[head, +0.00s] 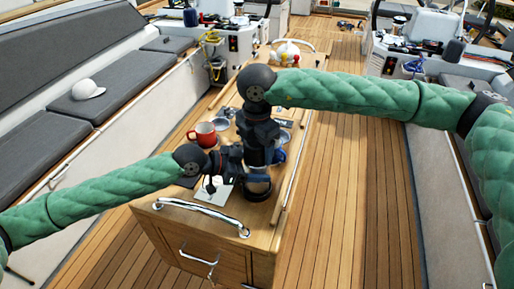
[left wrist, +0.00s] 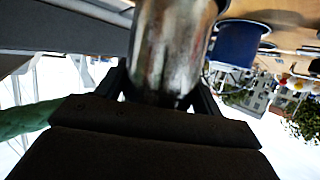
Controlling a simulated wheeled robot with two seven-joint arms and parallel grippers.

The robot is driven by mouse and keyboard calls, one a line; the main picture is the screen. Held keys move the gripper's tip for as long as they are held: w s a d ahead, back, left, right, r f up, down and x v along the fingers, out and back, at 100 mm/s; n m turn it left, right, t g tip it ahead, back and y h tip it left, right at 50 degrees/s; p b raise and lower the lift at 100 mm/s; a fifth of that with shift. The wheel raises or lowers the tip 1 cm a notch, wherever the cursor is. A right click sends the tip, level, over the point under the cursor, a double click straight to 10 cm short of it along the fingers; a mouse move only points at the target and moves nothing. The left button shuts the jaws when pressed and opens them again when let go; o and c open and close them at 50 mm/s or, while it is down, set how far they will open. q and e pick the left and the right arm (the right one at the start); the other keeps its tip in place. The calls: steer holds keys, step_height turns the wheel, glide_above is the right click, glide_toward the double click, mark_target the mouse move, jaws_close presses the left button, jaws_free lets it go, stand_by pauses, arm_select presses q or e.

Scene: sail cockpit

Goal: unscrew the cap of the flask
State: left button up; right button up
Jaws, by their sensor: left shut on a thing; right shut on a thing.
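The flask (left wrist: 172,50) is a shiny metal cylinder in the left wrist view, and the fingers of my left gripper (left wrist: 160,92) are shut around its body. In the head view my left gripper (head: 232,164) reaches it from the left, above the near end of the wooden table. My right gripper (head: 261,150) points down directly above my left one, shut on the top of the flask. The cap itself is hidden by the grippers.
A red mug (head: 204,134) and a small grey bowl (head: 222,124) stand left of the grippers on the table (head: 172,223). A blue item (head: 279,157) is close on the right. A white sheet (head: 213,195) lies in front. Cushioned benches flank the deck.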

steer(key=n, duration=0.3)
steer(key=o, duration=1.1)
